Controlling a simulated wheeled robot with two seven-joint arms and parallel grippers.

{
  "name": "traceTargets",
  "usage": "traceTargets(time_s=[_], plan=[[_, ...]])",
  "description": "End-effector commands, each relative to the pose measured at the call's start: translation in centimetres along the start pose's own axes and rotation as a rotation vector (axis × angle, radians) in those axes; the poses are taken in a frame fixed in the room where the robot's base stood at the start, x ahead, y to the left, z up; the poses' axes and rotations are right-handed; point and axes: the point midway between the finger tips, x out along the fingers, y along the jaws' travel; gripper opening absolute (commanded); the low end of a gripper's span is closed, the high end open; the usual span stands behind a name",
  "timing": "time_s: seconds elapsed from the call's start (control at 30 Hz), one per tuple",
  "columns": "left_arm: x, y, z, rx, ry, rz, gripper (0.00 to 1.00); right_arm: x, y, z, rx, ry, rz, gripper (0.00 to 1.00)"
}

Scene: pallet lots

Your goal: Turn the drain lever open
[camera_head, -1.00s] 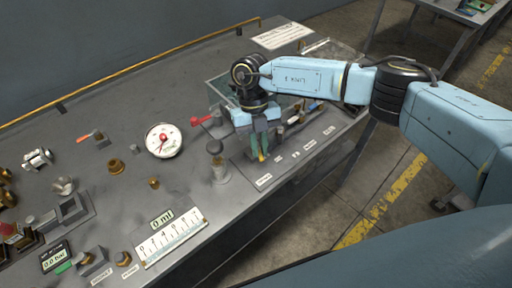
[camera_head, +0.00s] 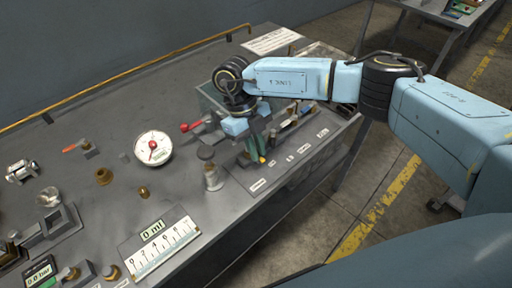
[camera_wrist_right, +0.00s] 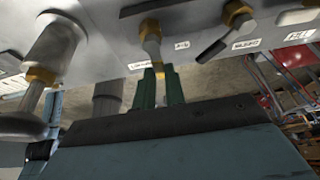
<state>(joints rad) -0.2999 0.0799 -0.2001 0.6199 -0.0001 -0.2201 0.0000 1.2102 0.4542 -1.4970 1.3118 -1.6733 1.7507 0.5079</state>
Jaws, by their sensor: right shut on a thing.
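My right gripper (camera_head: 258,154) points down at the front edge row of the panel. In the right wrist view its two green fingers (camera_wrist_right: 160,86) are closed around the grey handle of a lever (camera_wrist_right: 154,48) with a brass fitting at its base. The lever's handle runs from the fitting down between the fingers. Its white label (camera_wrist_right: 140,65) is too blurred to read for sure. In the head view the lever is mostly hidden by the gripper. My left gripper is not in view.
Beside the gripper stand a clear cylinder with a dark cap (camera_head: 211,172) and a red-knobbed lever (camera_head: 190,127). Another lever with a brass base (camera_wrist_right: 237,14) is close on the right in the wrist view. A round gauge (camera_head: 153,148) and a "0 ml" scale (camera_head: 158,245) lie further left.

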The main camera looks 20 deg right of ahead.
Motion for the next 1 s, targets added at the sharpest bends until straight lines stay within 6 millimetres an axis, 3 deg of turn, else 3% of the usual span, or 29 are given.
traceTargets(time_s=[0.23,0.27,0.4,0.77,1.0], plan=[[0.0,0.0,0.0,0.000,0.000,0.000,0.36,-0.1,0.0,0.1,-0.001,-0.003,-0.002,0.00],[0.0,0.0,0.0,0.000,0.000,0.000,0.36,-0.1,0.0,0.1,-0.001,-0.003,-0.001,0.16],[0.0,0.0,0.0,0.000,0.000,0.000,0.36,-0.1,0.0,0.0,-0.001,-0.002,-0.001,0.34],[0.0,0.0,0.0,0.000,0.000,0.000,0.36,-0.6,0.0,0.1,0.000,-0.002,-0.001,0.34],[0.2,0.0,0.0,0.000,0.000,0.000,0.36,-4.8,0.0,0.1,0.001,-0.006,-0.001,0.34]])
